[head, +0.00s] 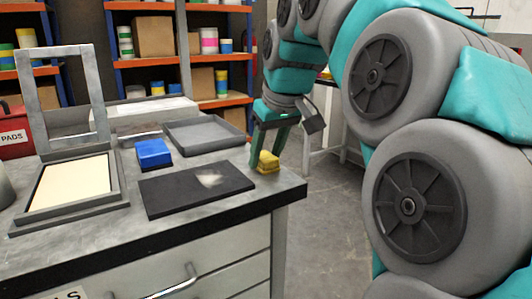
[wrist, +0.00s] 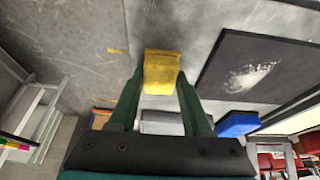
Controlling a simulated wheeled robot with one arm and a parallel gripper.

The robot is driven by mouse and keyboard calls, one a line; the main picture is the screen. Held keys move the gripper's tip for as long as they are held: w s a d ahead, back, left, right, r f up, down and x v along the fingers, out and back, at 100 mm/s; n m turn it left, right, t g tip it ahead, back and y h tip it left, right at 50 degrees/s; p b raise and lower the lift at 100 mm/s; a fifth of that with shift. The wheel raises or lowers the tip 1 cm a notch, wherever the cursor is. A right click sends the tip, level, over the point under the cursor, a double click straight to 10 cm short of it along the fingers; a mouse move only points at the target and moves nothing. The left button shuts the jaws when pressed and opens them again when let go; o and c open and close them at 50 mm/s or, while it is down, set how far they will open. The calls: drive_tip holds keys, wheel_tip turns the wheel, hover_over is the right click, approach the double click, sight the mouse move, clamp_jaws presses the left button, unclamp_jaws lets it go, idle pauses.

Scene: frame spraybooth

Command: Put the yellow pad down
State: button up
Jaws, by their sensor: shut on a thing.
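The yellow pad (head: 268,162) is at the right end of the grey bench top (head: 225,160), beside the right edge of the dark board. My gripper (head: 268,146) reaches down from above and is shut on the pad. In the wrist view the yellow pad (wrist: 161,70) sits between the tips of my two green fingers (wrist: 160,82). The pad is at or just above the bench top; I cannot tell whether it touches. A blue pad (head: 153,152) lies on the bench to the left, behind the dark board.
The dark board (head: 180,193) bears a whitish patch. A grey tray (head: 190,147) is behind it, and a hinged frame with a cream panel (head: 72,182) stands left. A red box (head: 14,137) marked PADS is at far left. Bare bench shows around the pad, near the right edge.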

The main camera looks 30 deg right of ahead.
drive_tip(key=o, duration=1.2)
drive_tip(key=shift+v, duration=3.9)
